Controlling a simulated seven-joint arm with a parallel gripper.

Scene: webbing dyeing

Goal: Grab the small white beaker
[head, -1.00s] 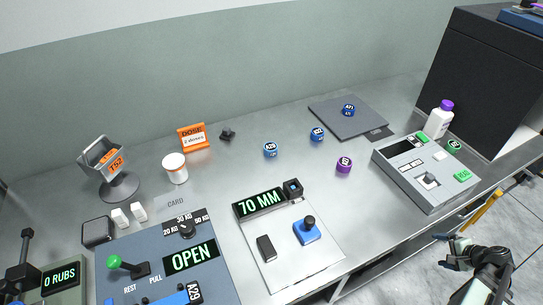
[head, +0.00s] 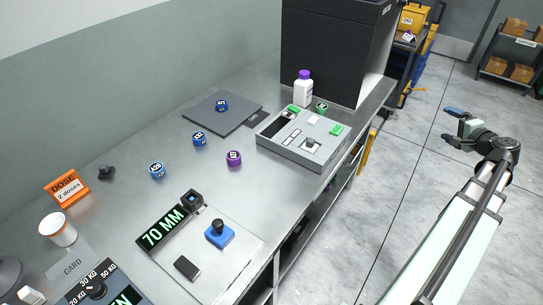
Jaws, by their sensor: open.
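A small white beaker (head: 60,231) with an orange-brown rim stands upright on the steel bench, at the left of the head view. It is behind the card label and in front of the orange dose sign. My gripper (head: 453,126) is at the right, over the grey floor beyond the bench's front edge. Its blue-tipped fingers are spread apart with nothing between them. It is far from the beaker.
Blue and purple round pots (head: 234,158), a grey pad (head: 235,120), a grey console (head: 310,143) and a purple-capped white bottle (head: 303,91) stand on the bench. An orange dose sign (head: 66,188) is close behind the beaker. A tall black box (head: 335,50) is at the far end.

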